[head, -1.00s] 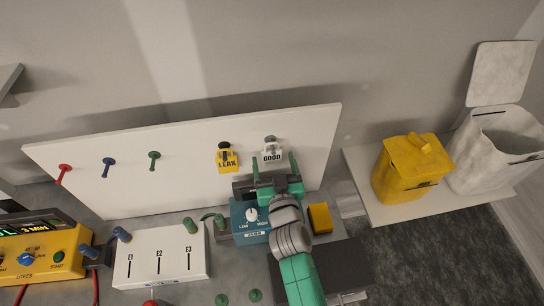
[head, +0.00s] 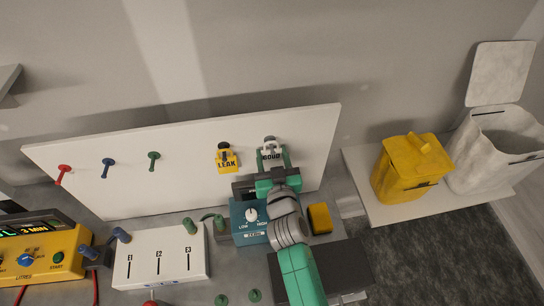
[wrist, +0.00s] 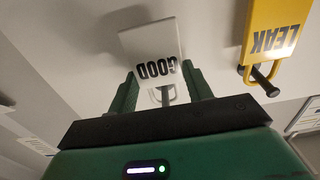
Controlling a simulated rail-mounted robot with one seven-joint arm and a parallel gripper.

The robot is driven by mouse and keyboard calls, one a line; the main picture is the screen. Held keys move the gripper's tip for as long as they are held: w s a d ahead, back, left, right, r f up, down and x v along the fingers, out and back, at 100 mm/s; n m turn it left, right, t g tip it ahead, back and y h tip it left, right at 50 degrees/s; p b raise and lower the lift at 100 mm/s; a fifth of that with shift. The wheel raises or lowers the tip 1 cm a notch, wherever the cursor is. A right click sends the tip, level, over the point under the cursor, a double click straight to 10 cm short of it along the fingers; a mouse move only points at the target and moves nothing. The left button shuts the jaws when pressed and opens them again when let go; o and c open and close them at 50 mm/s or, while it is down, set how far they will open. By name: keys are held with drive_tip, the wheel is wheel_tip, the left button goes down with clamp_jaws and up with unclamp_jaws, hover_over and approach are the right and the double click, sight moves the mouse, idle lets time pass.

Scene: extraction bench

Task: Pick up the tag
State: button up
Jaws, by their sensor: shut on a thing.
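Two tags hang on pegs on the white upright board (head: 190,165). The white GOOD tag (head: 270,155) is on the right and the yellow LEAK tag (head: 227,160) is to its left. In the wrist view the GOOD tag (wrist: 153,45) sits between the green fingers of my gripper (wrist: 160,85), with its peg showing below the lettering. The LEAK tag (wrist: 272,35) is off to the right there. My gripper (head: 272,160) is at the board, shut on the GOOD tag, which still lies at its peg. The finger contact is partly hidden in the head view.
Red (head: 64,170), blue (head: 108,162) and green (head: 153,156) pegs stick out at the board's left. Below my gripper are a blue dial box (head: 250,218) and a yellow block (head: 319,217). A yellow bin (head: 405,170) and white bin (head: 495,150) stand right.

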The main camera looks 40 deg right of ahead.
drive_tip(key=shift+s+a+r, duration=0.15)
drive_tip(key=shift+s+r, duration=0.05)
drive_tip(key=shift+r, duration=0.3)
drive_tip(key=b+v, duration=0.1)
drive_tip(key=v, duration=1.6)
drive_tip(key=shift+s+a, duration=0.2)
drive_tip(key=shift+s, duration=0.05)
